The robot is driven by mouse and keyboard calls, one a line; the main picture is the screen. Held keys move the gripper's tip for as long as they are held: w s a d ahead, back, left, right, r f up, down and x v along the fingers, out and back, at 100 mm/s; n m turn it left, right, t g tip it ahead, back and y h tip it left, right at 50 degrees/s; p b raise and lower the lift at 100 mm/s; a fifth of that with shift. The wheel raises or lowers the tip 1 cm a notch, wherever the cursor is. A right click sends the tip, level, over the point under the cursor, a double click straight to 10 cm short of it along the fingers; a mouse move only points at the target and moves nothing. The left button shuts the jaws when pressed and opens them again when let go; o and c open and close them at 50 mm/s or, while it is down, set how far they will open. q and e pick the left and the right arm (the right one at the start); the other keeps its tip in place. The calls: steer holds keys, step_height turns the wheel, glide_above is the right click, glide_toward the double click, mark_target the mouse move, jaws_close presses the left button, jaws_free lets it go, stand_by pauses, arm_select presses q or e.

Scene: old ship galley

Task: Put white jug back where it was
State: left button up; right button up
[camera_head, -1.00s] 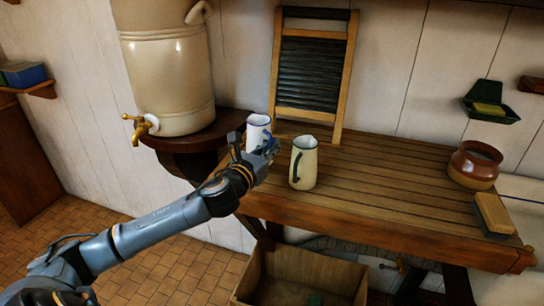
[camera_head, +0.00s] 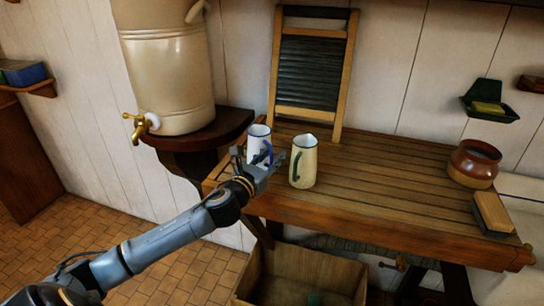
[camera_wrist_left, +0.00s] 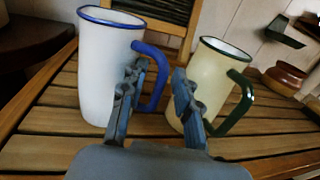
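The white jug (camera_head: 257,135), with blue rim and handle, stands upright at the left end of the wooden table (camera_head: 400,190). The cream jug (camera_head: 304,163) with a green handle stands close to its right. My left gripper (camera_head: 257,166) is low in front of the white jug, on its handle side. In the left wrist view my left gripper (camera_wrist_left: 158,88) has its fingers apart. The white jug's (camera_wrist_left: 100,75) blue handle shows between and beyond them. The right finger overlaps the cream jug (camera_wrist_left: 212,72) in view; contact cannot be told. My right gripper is not in view.
A washboard (camera_head: 313,65) leans on the wall behind the jugs. A large urn (camera_head: 170,75) with a brass tap stands on a shelf at left. A brown pot (camera_head: 474,165) and a brush (camera_head: 492,214) lie at the table's right end. The table's middle is clear.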

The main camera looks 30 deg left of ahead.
arm_select(q)
steer(key=shift+r, duration=0.15)
steer(key=shift+s, duration=0.25)
steer(key=s+b, duration=0.2)
steer(key=s, duration=0.9)
steer(key=shift+s+d+b, duration=0.2)
steer(key=shift+d+b, duration=0.15)
